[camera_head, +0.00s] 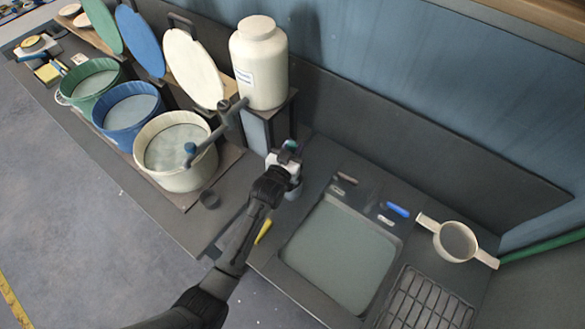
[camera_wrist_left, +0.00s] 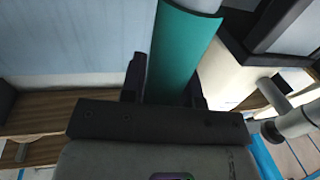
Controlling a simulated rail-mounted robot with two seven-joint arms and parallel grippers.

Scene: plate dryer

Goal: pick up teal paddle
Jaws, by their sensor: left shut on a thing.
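The rest of the paddle is hidden there. My right gripper is not in view.
A white jar (camera_head: 260,70) stands on a dark stand close behind the gripper. Green (camera_head: 95,78), blue (camera_head: 127,108) and cream (camera_head: 176,155) tubs stand to the left. A sunken basin (camera_head: 340,252) and a white two-handled strainer (camera_head: 457,240) lie to the right.

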